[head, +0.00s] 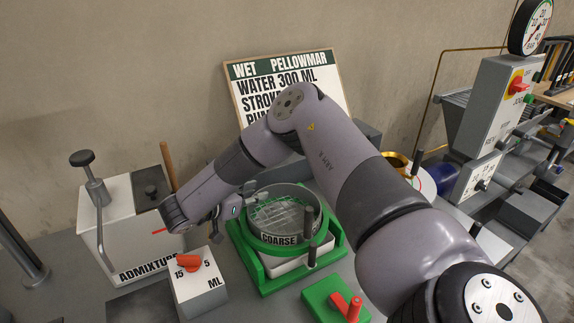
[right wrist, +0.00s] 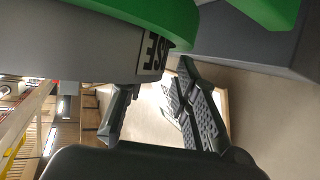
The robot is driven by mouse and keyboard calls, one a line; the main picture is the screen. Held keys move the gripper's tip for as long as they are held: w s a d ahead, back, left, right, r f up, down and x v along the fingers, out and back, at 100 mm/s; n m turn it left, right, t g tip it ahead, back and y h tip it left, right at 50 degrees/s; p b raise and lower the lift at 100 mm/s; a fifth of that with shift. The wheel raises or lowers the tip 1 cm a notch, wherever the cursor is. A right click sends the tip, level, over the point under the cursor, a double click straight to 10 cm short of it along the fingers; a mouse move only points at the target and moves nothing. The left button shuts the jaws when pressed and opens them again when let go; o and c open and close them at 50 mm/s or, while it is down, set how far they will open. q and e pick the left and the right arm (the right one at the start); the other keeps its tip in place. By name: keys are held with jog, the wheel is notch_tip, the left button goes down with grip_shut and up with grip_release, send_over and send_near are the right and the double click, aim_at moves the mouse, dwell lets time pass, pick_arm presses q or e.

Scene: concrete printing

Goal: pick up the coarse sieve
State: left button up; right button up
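The coarse sieve (head: 283,240) is a grey round ring with mesh, a green band and a COARSE label. It sits in a green frame (head: 262,285) at the centre of the head view. My right gripper (head: 238,205) is at the left edge of the sieve, with my arm arching over from the right. In the right wrist view, its two black fingers (right wrist: 158,85) are spread apart. The sieve's grey wall and label (right wrist: 154,52) are close by the fingertips; contact cannot be told. My left gripper is not in view.
A white ADMIXTURE box (head: 120,240) and a dosing box with an orange knob (head: 190,262) stand at left. A green block with a red lever (head: 345,303) is in front. A recipe sign (head: 262,85) leans behind. A grey machine (head: 490,105) stands at right.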

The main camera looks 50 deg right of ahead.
grip_shut()
dwell(0.4)
dwell(0.4)
